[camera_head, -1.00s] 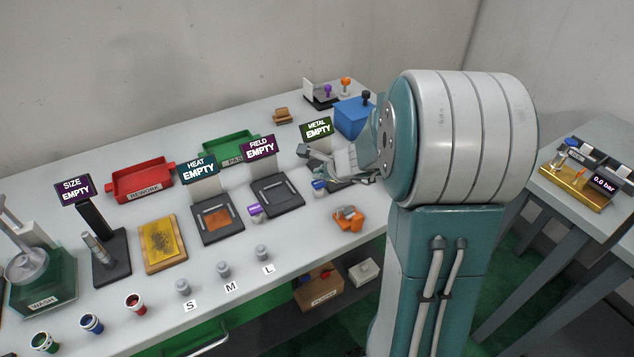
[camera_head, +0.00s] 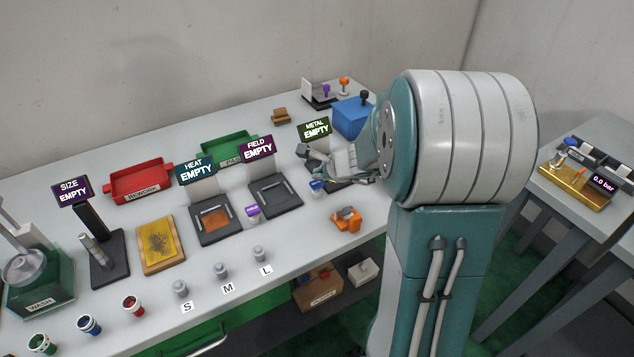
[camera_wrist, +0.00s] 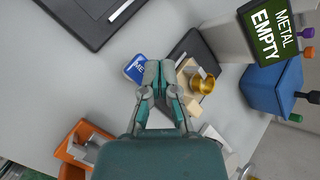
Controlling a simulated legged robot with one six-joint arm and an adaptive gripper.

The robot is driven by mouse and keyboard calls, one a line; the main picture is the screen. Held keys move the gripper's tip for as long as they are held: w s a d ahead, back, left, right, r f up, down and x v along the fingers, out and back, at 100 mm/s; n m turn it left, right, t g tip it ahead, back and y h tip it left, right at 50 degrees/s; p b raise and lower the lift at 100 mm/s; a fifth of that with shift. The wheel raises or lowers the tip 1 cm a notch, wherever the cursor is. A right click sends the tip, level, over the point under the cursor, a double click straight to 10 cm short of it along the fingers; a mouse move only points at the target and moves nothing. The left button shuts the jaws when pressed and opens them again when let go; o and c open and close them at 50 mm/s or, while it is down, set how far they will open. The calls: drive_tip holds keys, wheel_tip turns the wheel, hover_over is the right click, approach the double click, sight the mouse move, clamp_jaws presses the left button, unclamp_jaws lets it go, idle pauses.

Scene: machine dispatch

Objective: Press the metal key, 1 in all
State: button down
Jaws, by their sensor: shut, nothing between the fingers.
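The metal station's green sign (camera_head: 316,129) reads METAL EMPTY, and it also shows in the wrist view (camera_wrist: 268,28). The metal key, a blue cap with white lettering partly readable as "ME" (camera_wrist: 134,68), lies just left of my fingertips in the wrist view. In the head view the blue key (camera_head: 316,187) stands at the front left of the metal station. My gripper (camera_wrist: 158,66) is shut and empty, its fingertips beside the key in the picture. Whether they touch it cannot be told.
A brass ring-shaped piece (camera_wrist: 202,84) and a pale block sit close right of my fingers. An orange device (camera_head: 346,219) stands at the table's front edge. A blue bin (camera_head: 350,118) stands behind the metal station. The field station (camera_head: 276,198) lies to the left.

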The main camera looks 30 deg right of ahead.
sight(318, 183)
drive_tip(key=shift+f, duration=0.15)
drive_tip(key=shift+a+f, duration=0.15)
drive_tip(key=shift+f, duration=0.05)
drive_tip(key=shift+f, duration=0.6)
idle(0.8)
drive_tip(key=shift+r, duration=1.05)
drive_tip(key=shift+r, duration=0.1)
drive_tip(key=shift+r, duration=2.4)
